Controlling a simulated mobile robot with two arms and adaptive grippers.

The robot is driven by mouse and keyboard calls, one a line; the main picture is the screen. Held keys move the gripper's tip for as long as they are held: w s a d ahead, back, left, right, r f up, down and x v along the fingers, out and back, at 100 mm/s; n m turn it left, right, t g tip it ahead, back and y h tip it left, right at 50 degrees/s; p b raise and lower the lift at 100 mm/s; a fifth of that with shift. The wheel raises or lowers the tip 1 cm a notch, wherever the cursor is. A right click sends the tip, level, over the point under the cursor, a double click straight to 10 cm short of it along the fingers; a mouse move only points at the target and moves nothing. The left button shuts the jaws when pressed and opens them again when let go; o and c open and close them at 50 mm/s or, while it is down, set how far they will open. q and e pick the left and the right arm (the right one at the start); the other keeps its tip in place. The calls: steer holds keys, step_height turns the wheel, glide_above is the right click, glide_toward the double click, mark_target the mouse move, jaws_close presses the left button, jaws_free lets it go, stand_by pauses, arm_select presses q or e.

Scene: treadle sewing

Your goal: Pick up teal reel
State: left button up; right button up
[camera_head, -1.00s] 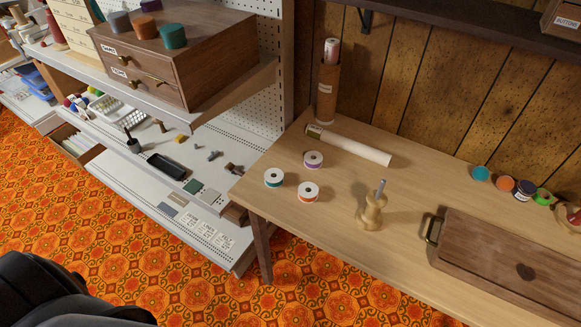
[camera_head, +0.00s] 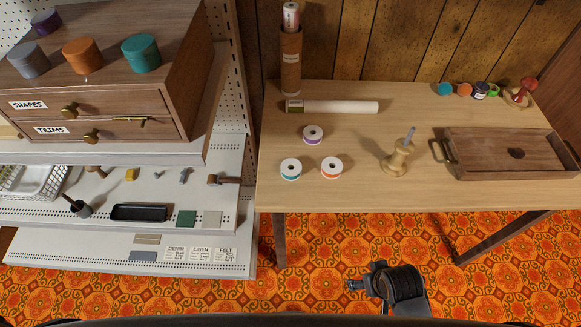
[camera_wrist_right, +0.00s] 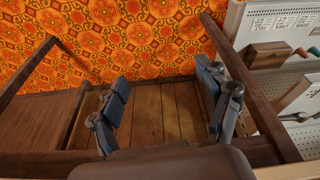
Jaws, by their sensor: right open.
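The teal reel (camera_head: 291,168) is a white-topped spool with a teal band, upright at the table's front left in the head view. An orange reel (camera_head: 331,168) stands just to its right, and a purple reel (camera_head: 313,134) stands behind the two. My right gripper (camera_wrist_right: 163,76) is open and empty in the right wrist view, its fingers spread over wooden framing and the patterned floor. In the head view, part of my right arm (camera_head: 396,284) shows below the table's front edge, apart from the reels. My left gripper is not in view.
A wooden spool stand (camera_head: 398,160) and a handled wooden tray (camera_head: 510,152) stand right of the reels. A white roll (camera_head: 340,107) lies behind them. The table (camera_head: 350,195) is bare along its front edge. A shelf unit (camera_head: 110,258) stands at left.

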step_height(320, 180, up, 9)
steer(key=w+t, duration=0.1)
steer(key=w, duration=0.1)
steer(key=n+t+y, duration=0.3)
steer(key=t+y, duration=0.2)
steer(key=t, duration=0.3)
glide_toward(294, 172)
steer(key=x, duration=0.4)
steer(key=shift+a+f, duration=0.15)
steer(key=shift+w+a+f+p, duration=0.1)
steer(key=shift+w+a+p, duration=0.05)
steer(key=shift+w+p, duration=0.3)
steer(key=shift+x, duration=2.25)
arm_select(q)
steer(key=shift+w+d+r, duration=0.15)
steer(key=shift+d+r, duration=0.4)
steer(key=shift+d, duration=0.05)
arm_select(e)
steer(key=c, duration=1.1)
